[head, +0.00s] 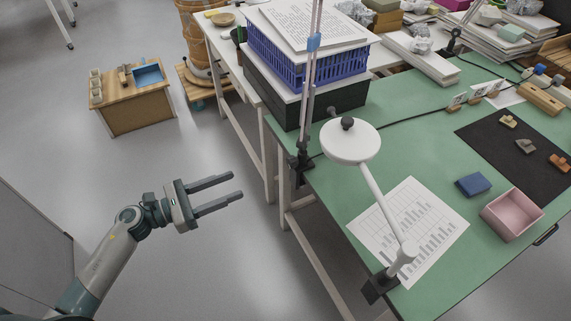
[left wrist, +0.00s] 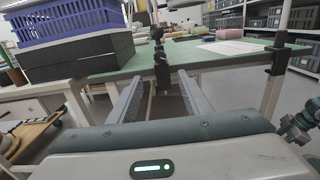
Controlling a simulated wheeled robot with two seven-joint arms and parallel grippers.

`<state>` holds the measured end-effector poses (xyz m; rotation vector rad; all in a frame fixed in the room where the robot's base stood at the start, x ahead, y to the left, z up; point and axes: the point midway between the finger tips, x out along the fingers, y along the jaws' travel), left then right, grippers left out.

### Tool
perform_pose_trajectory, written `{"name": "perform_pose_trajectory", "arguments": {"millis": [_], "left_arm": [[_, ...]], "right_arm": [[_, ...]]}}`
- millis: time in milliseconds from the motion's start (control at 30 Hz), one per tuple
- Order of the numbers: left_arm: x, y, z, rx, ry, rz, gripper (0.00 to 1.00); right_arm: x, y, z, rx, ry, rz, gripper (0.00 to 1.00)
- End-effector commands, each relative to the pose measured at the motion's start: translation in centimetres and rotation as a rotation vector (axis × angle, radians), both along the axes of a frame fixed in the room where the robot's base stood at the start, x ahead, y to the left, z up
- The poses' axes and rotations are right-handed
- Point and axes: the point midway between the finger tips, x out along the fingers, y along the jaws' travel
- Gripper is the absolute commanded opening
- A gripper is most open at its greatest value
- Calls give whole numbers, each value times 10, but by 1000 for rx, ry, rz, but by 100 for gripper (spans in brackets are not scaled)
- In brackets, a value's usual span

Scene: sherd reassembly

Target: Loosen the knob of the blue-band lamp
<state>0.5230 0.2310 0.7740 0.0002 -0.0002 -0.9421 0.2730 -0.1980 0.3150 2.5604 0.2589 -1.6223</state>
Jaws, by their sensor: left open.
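The blue-band lamp (head: 309,80) is a thin upright pole with a blue band (head: 314,41) near the top of the head view. A dark clamp (head: 301,163) holds it at the green table's left edge. The clamp also shows in the left wrist view (left wrist: 161,68), ahead of the fingers. I cannot tell its knob apart from the other dark clamp parts. My left gripper (head: 237,186) is open and empty. It is over the floor, left of the table edge and apart from the lamp, with its fingers pointing towards the table. It also shows in the left wrist view (left wrist: 160,80).
A second lamp with a round white head (head: 350,142) stands on the green table (head: 420,150), close right of the pole. A blue crate (head: 283,55) on a dark box (head: 290,100) is behind. A chart sheet (head: 425,225) lies in front. Open floor surrounds my left arm.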

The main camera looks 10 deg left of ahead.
Motion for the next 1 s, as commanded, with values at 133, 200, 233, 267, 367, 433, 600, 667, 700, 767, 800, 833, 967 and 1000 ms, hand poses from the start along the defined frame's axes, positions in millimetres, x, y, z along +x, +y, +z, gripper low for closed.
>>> {"name": "perform_pose_trajectory", "arguments": {"millis": [133, 200, 233, 267, 367, 433, 600, 667, 700, 767, 800, 833, 967, 1000], "left_arm": [[7, -10, 2, -2, 0, 0, 45], [12, -16, 3, -2, -1, 0, 45], [14, -20, 3, -2, -1, -1, 45], [17, -24, 3, -2, 0, -1, 45], [27, -37, 3, -3, -1, 0, 45], [34, -47, 4, -2, -2, -1, 45], [52, -72, 4, -4, 0, -1, 45], [59, -81, 4, -2, 0, -1, 45], [63, -87, 3, -3, 0, 0, 45], [69, -95, 4, -3, -1, 0, 45], [74, -101, 3, -3, 0, 1, 45], [77, -105, 3, -2, 0, 0, 45], [88, -120, 3, -2, 0, 0, 45], [91, -124, 2, -1, 0, 1, 45]], "right_arm": [[2, 3, 4, 6, -18, 2, 31], [5, 6, 6, 11, -37, 6, 31], [6, 8, 7, 14, -45, 6, 31], [7, 9, 8, 16, -53, 8, 31], [10, 13, 12, 24, -83, 12, 31], [12, 16, 15, 32, -105, 14, 31], [18, 25, 24, 50, -163, 21, 31], [20, 28, 27, 56, -183, 23, 31], [21, 30, 29, 60, -195, 25, 31], [22, 32, 33, 66, -214, 27, 31], [22, 33, 33, 68, -218, 28, 31], [21, 33, 33, 69, -222, 29, 31], [16, 33, 33, 70, -223, 31, 31], [12, 31, 30, 66, -211, 31, 31]]}}
